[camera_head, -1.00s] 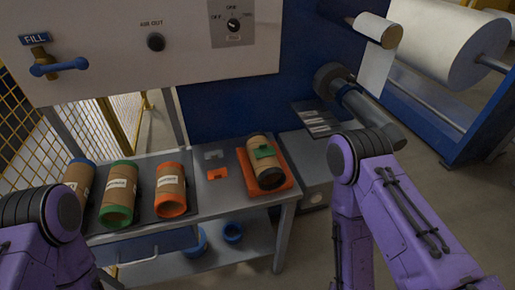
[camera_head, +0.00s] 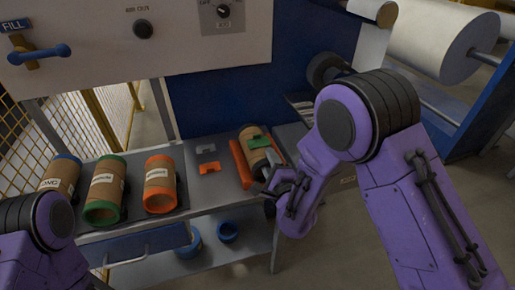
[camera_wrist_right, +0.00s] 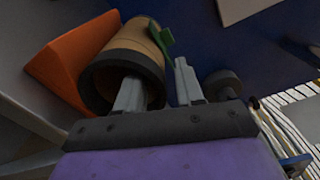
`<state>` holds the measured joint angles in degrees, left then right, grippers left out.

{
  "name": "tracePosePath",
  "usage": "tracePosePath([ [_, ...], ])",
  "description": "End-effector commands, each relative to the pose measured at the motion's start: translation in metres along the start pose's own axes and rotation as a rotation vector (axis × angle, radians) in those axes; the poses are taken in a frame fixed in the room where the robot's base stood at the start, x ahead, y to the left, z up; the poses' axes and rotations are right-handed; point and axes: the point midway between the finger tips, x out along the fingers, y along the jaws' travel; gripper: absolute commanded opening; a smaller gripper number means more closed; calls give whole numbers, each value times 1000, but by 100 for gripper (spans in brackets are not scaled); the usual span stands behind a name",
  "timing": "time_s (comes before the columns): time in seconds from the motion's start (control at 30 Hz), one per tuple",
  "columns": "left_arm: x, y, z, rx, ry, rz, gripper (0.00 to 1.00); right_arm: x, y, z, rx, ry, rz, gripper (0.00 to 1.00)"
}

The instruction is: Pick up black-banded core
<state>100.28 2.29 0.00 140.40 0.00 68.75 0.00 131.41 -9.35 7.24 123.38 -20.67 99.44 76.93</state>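The black-banded core (camera_head: 256,143) is a brown tube lying in an orange cradle (camera_head: 240,165) on the bench, with a green piece (camera_head: 259,141) on its upper side. In the right wrist view, the black end ring of the core (camera_wrist_right: 125,65) faces the camera. My right gripper (camera_head: 268,180) is at the core's near end. Its fingers (camera_wrist_right: 157,70) are apart: one appears in the bore, the other outside beside the wall and below the green piece. Contact cannot be told. My left arm shows at the lower left; its gripper is out of view.
Cores with blue (camera_head: 61,174), green (camera_head: 106,190) and orange (camera_head: 160,184) bands lie left on the bench. Small grey (camera_head: 205,149) and orange (camera_head: 209,168) pieces lie beside the cradle. A machine panel (camera_head: 90,45) stands behind.

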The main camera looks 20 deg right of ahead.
Motion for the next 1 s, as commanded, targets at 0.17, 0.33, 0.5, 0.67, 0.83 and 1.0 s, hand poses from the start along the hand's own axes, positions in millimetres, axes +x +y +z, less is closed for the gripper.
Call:
tracePosePath([
  [0.17, -4, 0, -2, 0, 0, 0, 65, 16, 0, 0, 0, 0, 1, 37],
  [0.33, -3, 0, -1, 0, 0, 0, 65, 16, 0, 0, 0, 1, 1, 34],
  [0.5, -3, 0, -1, 0, 0, 0, 65, 15, 0, 0, 0, 1, 1, 0],
  [0.67, -3, 0, -1, 0, 0, 0, 65, 16, 0, 0, 0, 0, 0, 0],
  [0.83, -3, 0, -1, 0, 0, 0, 65, 16, -2, 0, 0, 0, 0, 0],
  [1.0, -4, 0, -2, 0, 0, 0, 65, 16, -14, 4, 1, 1, -3, 0],
])
